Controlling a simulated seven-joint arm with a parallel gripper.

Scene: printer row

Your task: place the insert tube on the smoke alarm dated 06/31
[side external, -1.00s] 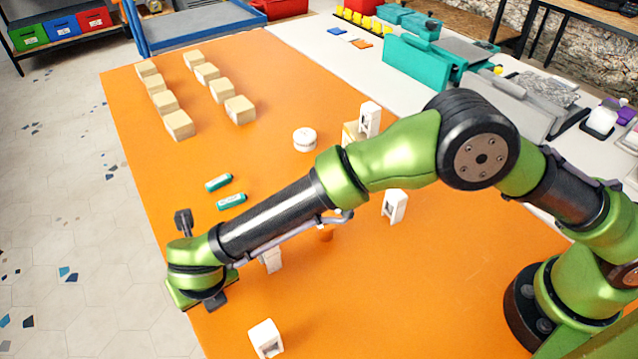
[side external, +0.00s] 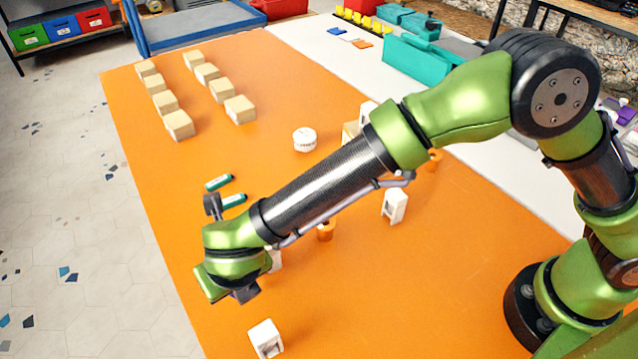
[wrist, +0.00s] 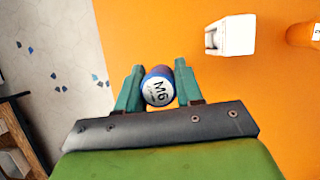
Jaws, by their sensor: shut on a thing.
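My gripper (wrist: 158,68) is shut on a cylinder, which I take as the insert tube (wrist: 158,90). The tube shows its round white end marked M6 with a blue rim, between two teal fingers. A round white disc with dark marks, probably the smoke alarm (side external: 305,140), lies on the orange table (side external: 300,85), farther back than my gripper. Its date is too small to read.
White boxy units (side external: 266,339) (side external: 394,206) stand on the table, one partly behind my wrist. Orange cylinders (side external: 326,231) stand near my forearm. Several beige blocks (side external: 179,125) fill the back left. The table around the disc's left is clear.

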